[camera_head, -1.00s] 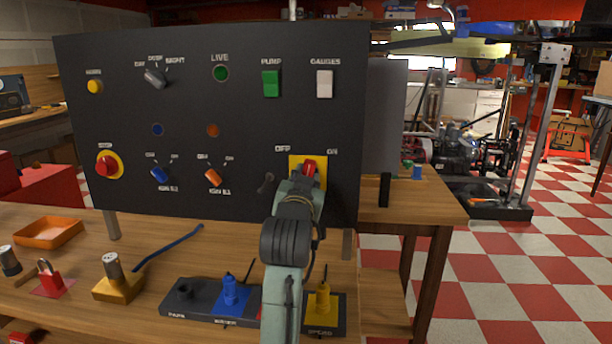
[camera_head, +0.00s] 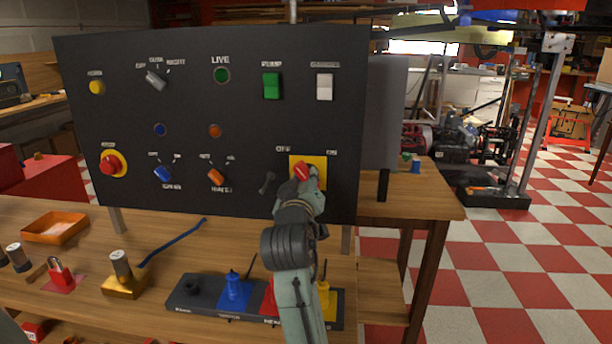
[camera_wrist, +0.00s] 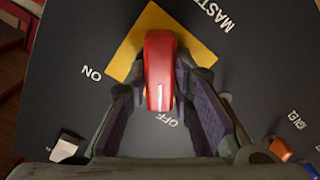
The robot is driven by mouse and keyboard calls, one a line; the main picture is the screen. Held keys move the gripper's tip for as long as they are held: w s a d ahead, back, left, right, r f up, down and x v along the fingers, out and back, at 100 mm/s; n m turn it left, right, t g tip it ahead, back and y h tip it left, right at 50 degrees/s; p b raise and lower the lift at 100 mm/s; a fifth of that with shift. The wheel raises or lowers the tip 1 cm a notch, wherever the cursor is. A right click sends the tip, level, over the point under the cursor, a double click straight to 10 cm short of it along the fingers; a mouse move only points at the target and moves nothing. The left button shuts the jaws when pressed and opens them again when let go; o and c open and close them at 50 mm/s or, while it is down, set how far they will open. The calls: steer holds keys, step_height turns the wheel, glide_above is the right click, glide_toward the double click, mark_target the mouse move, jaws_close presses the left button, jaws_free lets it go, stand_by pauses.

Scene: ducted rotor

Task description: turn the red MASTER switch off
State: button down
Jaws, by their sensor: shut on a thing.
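The red MASTER switch (camera_head: 301,170) is a handle on a yellow square plate (camera_head: 321,172) at the lower right of the dark panel. OFF is printed to its upper left and ON to its upper right. The handle tilts up and left, toward OFF. My gripper (camera_head: 306,178) is at the switch with its fingers around the handle. In the wrist view, the red handle (camera_wrist: 160,72) lies between the two fingers (camera_wrist: 160,92) and its near end points at the OFF label. The fingers hide part of the plate.
A green PUMP rocker (camera_head: 271,86) and a white GAUGES rocker (camera_head: 324,87) sit above. An orange knob (camera_head: 216,177) and a dark toggle lever (camera_head: 267,183) are to the left. Below, a blue holder (camera_head: 234,292) stands on a dark base on the bench.

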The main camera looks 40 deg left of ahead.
steer(key=shift+n, duration=0.9)
steer(key=c, duration=1.4)
jaws_free()
steer(key=v, duration=1.2)
steer(key=shift+s, duration=0.1)
